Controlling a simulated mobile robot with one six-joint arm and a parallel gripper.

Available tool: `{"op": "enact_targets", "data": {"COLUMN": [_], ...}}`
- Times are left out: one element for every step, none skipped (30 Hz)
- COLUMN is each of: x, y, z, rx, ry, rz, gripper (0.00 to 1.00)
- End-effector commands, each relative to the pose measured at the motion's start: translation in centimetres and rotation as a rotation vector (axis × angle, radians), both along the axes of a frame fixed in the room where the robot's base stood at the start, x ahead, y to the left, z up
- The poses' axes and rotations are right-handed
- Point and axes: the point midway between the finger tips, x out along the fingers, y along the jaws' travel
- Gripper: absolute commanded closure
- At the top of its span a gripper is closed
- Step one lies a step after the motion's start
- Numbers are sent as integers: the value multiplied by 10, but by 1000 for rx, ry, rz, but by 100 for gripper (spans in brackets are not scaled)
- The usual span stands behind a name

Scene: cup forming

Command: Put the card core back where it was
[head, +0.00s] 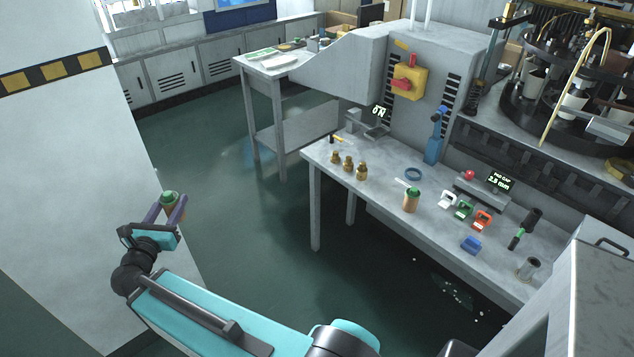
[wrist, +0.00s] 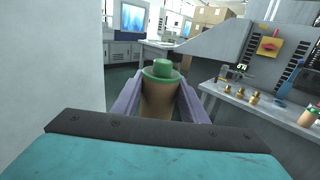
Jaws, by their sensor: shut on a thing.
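A tan card core with a green top (head: 169,203) is in my gripper (head: 172,208), at the left of the head view beside a pale wall. In the wrist view the core (wrist: 160,97) stands about upright between the two purple fingers of my gripper (wrist: 160,100), which are shut on it. The fingers hide parts of its sides. A similar tan core with a green top (head: 411,200) stands on the grey bench (head: 385,187). My gripper is well to the left of that bench, over the floor side.
The bench also holds several brass pieces (head: 348,163), a blue ring (head: 413,174), coloured clips (head: 464,209), a blue block (head: 471,245) and a metal cup (head: 528,268). A white wall (head: 70,180) stands close to my gripper. The green floor (head: 230,190) between is clear.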

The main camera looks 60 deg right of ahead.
Motion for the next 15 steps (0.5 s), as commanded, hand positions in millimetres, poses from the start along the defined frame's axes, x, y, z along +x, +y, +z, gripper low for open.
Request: {"op": "enact_targets", "data": {"x": [-3, -4, -7, -8, -10, -12, -14, -16, -19, -21, -23, -26, -28, -30, -34], "y": [-13, -20, -29, -36, -42, -51, -58, -65, -73, -80, -86, -95, -102, -108, -117], "z": [-1, -2, -3, -3, -4, -5, -6, -7, -8, -9, -10, -11, -12, -12, -13], "rx": [0, 0, 0, 0, 0, 0, -1, -2, -1, -1, 0, 0, 0, 0, -1], "ry": [0, 0, 0, 0, 0, 1, 0, 1, 1, 1, 0, 0, 0, 0, 0], "rz": [-14, -21, -30, -35, -41, -49, -56, -63, -71, -77, -83, -92, -98, -104, -112], "gripper": [83, 83, 83, 83, 83, 83, 83, 83, 83, 83, 83, 83, 83, 83, 83]}}
